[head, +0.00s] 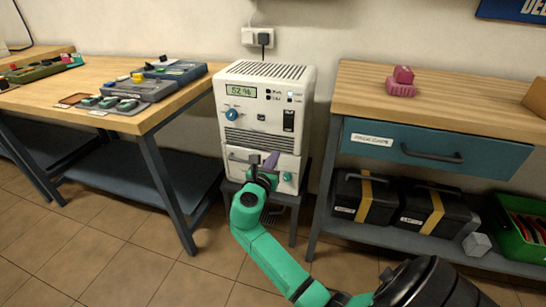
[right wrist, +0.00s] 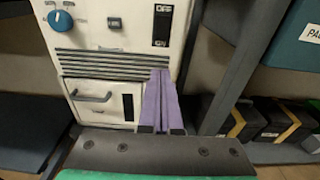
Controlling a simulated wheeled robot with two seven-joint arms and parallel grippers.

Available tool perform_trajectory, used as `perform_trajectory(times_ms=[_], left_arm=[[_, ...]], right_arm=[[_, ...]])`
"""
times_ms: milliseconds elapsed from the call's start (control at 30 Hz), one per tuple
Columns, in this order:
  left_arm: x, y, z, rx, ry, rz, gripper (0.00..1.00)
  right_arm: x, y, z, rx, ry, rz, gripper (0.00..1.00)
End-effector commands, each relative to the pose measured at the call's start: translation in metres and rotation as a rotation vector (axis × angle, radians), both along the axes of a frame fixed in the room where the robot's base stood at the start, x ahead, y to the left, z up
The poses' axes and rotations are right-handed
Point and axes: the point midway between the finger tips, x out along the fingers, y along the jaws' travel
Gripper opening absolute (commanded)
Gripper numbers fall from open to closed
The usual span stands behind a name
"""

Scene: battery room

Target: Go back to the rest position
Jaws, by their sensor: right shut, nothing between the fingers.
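My right gripper (head: 271,160) has purple fingers, pressed together and empty. It is in front of the lower front of a white charger cabinet (head: 262,75). In the right wrist view the shut fingers (right wrist: 159,100) overlap the lower right of the cabinet front (right wrist: 85,45); I cannot tell if they touch it. The cabinet has a lit display (head: 240,91) reading 52 %, a blue knob (head: 232,115) and a black switch (head: 289,121). Its lower panel has a handle (right wrist: 91,97), partly behind my gripper in the head view. My left gripper is not in view.
A wooden bench (head: 120,72) with trays of parts stands at left. Another bench (head: 450,100) with a blue drawer (head: 425,148) stands close at right, with black cases (head: 362,197) and a green crate (head: 520,235) below. Tiled floor (head: 130,250) is open at front left.

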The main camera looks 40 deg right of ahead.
Motion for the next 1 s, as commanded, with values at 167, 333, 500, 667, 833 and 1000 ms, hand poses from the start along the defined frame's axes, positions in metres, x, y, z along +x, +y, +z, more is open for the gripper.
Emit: perform_trajectory(times_ms=[167, 333, 500, 667, 833, 1000], left_arm=[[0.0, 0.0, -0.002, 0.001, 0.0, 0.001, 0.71], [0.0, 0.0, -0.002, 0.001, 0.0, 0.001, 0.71], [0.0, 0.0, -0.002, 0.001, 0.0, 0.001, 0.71], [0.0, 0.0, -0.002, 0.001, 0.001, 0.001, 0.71], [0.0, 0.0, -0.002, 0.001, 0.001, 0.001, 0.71], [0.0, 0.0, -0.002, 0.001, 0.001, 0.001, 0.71]], right_arm=[[-0.003, 0.004, -0.001, 0.001, 0.0, -0.001, 0.0], [-0.003, 0.004, -0.001, 0.001, 0.0, -0.001, 0.0], [-0.003, 0.004, -0.001, 0.001, 0.0, -0.001, 0.0], [-0.006, 0.004, -0.011, 0.051, -0.018, -0.001, 0.0], [-0.04, 0.013, -0.109, 0.575, -0.208, -0.083, 0.0], [-0.107, 0.054, -0.224, 1.221, -0.438, -0.443, 0.0]])
